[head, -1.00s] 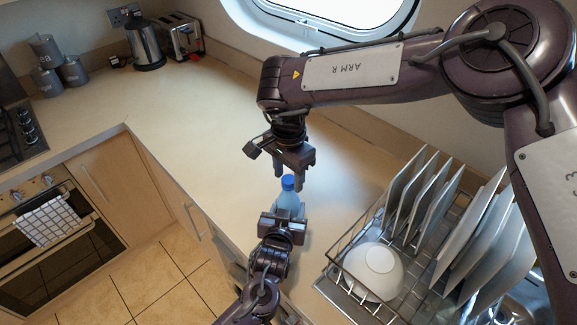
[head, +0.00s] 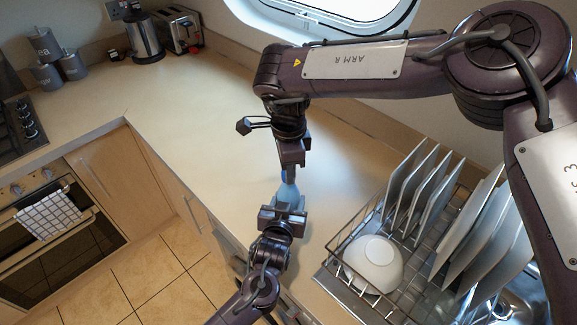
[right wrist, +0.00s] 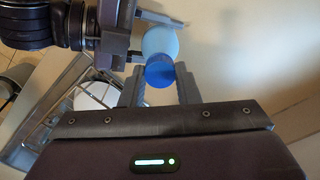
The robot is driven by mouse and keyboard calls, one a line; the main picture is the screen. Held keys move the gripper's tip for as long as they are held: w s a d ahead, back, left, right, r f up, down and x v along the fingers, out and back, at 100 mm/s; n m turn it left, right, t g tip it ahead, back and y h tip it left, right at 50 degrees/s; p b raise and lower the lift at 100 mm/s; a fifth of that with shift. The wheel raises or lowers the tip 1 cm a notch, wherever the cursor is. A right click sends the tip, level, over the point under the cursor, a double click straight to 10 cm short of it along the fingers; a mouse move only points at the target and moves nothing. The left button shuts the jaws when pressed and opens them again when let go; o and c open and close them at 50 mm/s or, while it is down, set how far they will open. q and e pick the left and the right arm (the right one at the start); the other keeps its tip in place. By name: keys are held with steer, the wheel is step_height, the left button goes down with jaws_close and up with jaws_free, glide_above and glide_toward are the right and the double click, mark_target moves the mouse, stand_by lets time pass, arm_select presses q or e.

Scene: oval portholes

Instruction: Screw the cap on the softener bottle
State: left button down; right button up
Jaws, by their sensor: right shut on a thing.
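The softener bottle (head: 288,194) is pale blue and stands roughly upright over the counter's front part. It also shows in the right wrist view (right wrist: 158,42). My left gripper (head: 284,212) is shut around its body from the front. The dark blue cap (right wrist: 160,75) sits at the top of the bottle, in line with it. How far it is threaded is hidden. My right gripper (head: 289,166) is above the bottle, pointing down, with its two fingers closed on either side of the cap. In the head view the right gripper hides most of the cap.
A wire dish rack (head: 337,268) with several plates and a white bowl (head: 373,263) stands right of the bottle. A kettle (head: 143,36), a toaster (head: 178,30) and grey canisters (head: 47,44) stand far left. The counter (head: 205,115) between is clear.

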steer(key=m, duration=0.5)
steer(key=shift+m, duration=0.3)
steer(key=m, duration=2.3)
steer(key=shift+w+m, duration=0.1)
steer(key=shift+m, duration=0.3)
steer(key=m, duration=1.1)
steer(key=o, duration=1.1)
steer(key=shift+f, duration=0.1)
